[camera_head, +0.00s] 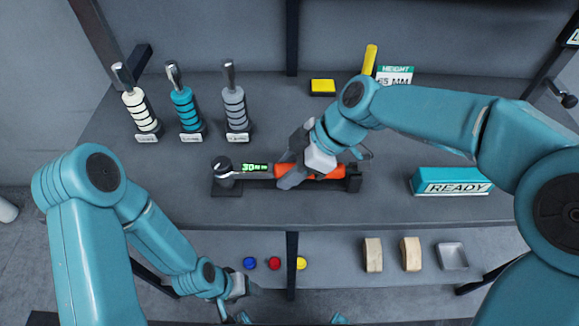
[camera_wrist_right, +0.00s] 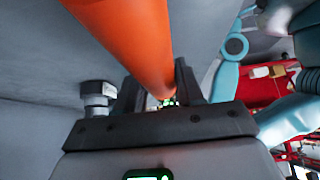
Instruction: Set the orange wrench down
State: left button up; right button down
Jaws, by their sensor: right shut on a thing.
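The orange wrench (camera_head: 323,171) has an orange handle, a green "30" display and a round dark head at the left end. It lies level along a black stand (camera_head: 265,184) on the bench. I cannot tell whether it touches the stand or hangs just above it. My right gripper (camera_head: 291,174) is shut on the orange handle near its middle. The right wrist view shows the handle (camera_wrist_right: 127,38) large between my right fingers (camera_wrist_right: 158,92). My left gripper (camera_head: 243,290) is low in front of the bench, small and partly hidden, so its jaws cannot be judged.
Three weighted posts, white (camera_head: 140,108), teal (camera_head: 186,108) and grey (camera_head: 236,108), stand at back left. A READY box (camera_head: 452,182) is right of the stand. A yellow block (camera_head: 322,87) and height sign (camera_head: 396,75) are behind. Coloured buttons (camera_head: 274,263) and wooden blocks (camera_head: 373,255) are on the lower shelf.

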jog(key=shift+f, duration=0.2)
jog(key=c, duration=0.6)
grip_release()
jog(key=v, duration=1.6)
jog(key=shift+s+d+r+p, duration=0.1)
jog(key=shift+s+r+p, duration=0.1)
jog(key=shift+p, duration=0.15)
